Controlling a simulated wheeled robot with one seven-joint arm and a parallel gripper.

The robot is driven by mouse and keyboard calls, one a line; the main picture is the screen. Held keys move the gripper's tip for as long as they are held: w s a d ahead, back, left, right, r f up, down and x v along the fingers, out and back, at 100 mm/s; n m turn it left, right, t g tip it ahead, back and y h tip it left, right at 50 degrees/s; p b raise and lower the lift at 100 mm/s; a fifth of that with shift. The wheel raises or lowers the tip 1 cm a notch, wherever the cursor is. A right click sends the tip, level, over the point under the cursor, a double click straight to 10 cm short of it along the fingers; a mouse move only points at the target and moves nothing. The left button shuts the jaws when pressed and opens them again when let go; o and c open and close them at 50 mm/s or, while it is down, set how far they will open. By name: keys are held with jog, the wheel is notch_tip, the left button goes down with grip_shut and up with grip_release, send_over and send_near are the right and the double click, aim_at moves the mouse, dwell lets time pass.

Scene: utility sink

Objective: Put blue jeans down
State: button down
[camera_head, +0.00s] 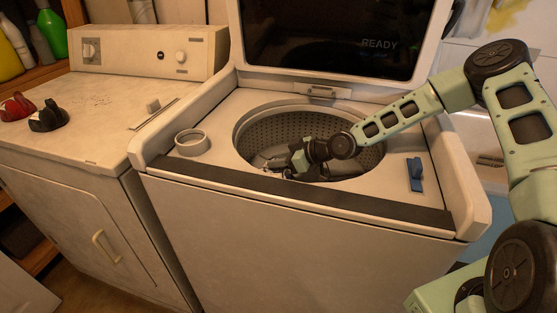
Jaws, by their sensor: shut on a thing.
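My gripper (288,167) reaches down into the round drum of the open top-loading washer (320,213). Its fingers are low in the opening, near the front left of the drum wall. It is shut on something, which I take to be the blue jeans. A dull grey, cloth-like patch (268,157) shows beside the fingers. It is dark and small, so I cannot tell how much of the jeans hangs below or touches the drum bottom.
The washer lid (330,40) stands open behind the drum. A white ring-shaped cup (192,142) and a small blue object (415,174) sit on the washer top. A dryer (75,125) at left bears red (16,107) and black (48,114) items. Bottles (52,33) stand on a shelf.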

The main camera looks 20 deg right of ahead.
jog(key=shift+f, duration=0.1)
jog(key=c, duration=1.3)
grip_release()
jog(key=shift+o, duration=0.2)
jog(key=shift+r, duration=0.25)
jog(key=p+v, duration=0.6)
jog(key=v, duration=0.6)
jog(key=shift+f, duration=0.2)
jog(key=shift+d, duration=0.1)
